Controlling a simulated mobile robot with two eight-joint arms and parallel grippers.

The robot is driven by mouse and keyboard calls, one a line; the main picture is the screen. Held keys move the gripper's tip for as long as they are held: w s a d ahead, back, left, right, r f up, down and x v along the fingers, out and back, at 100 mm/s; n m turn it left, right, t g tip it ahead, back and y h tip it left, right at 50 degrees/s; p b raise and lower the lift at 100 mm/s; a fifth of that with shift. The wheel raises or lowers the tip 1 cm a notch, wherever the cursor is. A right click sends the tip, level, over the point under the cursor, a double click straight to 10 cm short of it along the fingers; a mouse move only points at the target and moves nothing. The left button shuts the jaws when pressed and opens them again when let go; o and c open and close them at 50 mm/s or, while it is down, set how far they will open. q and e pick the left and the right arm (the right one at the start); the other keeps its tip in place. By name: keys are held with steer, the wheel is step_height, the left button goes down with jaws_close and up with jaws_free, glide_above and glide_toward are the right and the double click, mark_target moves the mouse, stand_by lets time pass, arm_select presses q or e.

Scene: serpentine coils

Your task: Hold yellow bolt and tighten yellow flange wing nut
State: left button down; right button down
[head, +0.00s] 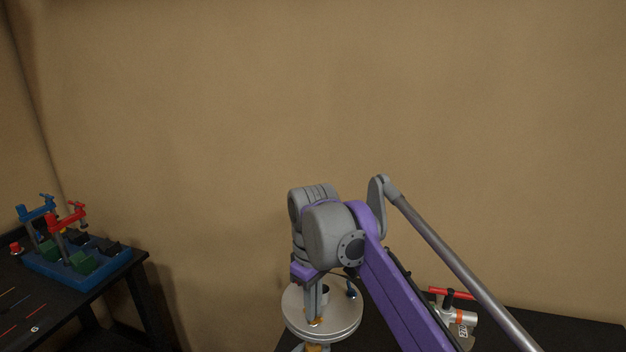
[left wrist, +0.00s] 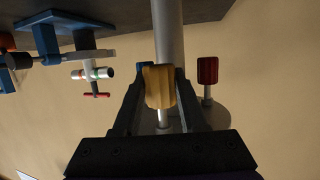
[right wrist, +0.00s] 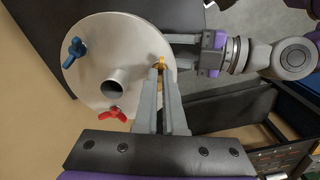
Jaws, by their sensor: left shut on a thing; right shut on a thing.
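The yellow flange wing nut (right wrist: 160,61) is on top of the round pale flange (right wrist: 95,80), near its edge. My right gripper (right wrist: 159,67) points down from above and is shut on this wing nut; the fingers hide part of it. In the head view my right gripper (head: 315,317) stands over the flange (head: 342,320). In the left wrist view the yellow bolt's ribbed head (left wrist: 159,86) sits between the fingertips of my left gripper (left wrist: 160,84), which is shut on it from below the flange.
A blue wing nut (right wrist: 75,51) and a red wing nut (right wrist: 112,113) sit elsewhere on the flange, around a central pipe opening (right wrist: 112,88). A red bolt head (left wrist: 207,70) is beside my left gripper. A red-handled valve (head: 457,315) stands right; a table with clamps (head: 70,255) is left.

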steer(key=shift+m, duration=1.2)
steer(key=shift+m, duration=1.1)
steer(key=m, duration=0.2)
steer(key=shift+r+m, duration=0.1)
steer(key=shift+m, duration=0.2)
steer(key=shift+m, duration=0.3)
steer(key=m, duration=0.4)
steer(key=shift+m, duration=0.3)
